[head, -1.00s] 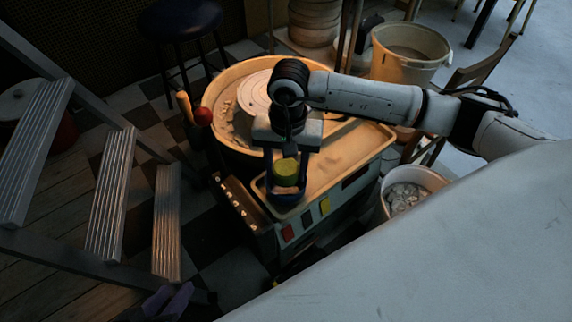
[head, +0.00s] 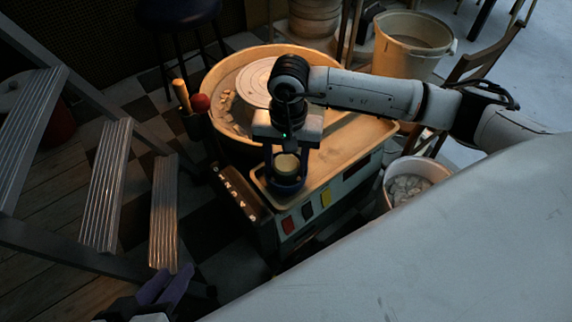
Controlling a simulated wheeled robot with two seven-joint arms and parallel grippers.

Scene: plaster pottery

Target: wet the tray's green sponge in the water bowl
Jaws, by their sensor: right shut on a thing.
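My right gripper (head: 287,172) points straight down over the front left corner of the tray (head: 335,172). It is shut on the green sponge (head: 287,163), which looks pale yellow-green between the fingers. The blue water bowl (head: 286,186) stands on the tray directly below. The sponge and fingertips appear down inside the bowl's rim. The water and the sponge's underside are hidden. My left gripper (head: 178,268), with purple fingers, is at the bottom edge, far from the tray. Its fingers look apart, with nothing between them.
A potter's wheel (head: 257,82) in a basin lies behind the tray. A red ball-topped tool and a wooden handle stand at its left. A bucket of pale pieces (head: 408,188) is at right, another bucket (head: 413,28) behind. A metal stepladder (head: 107,185) fills the left.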

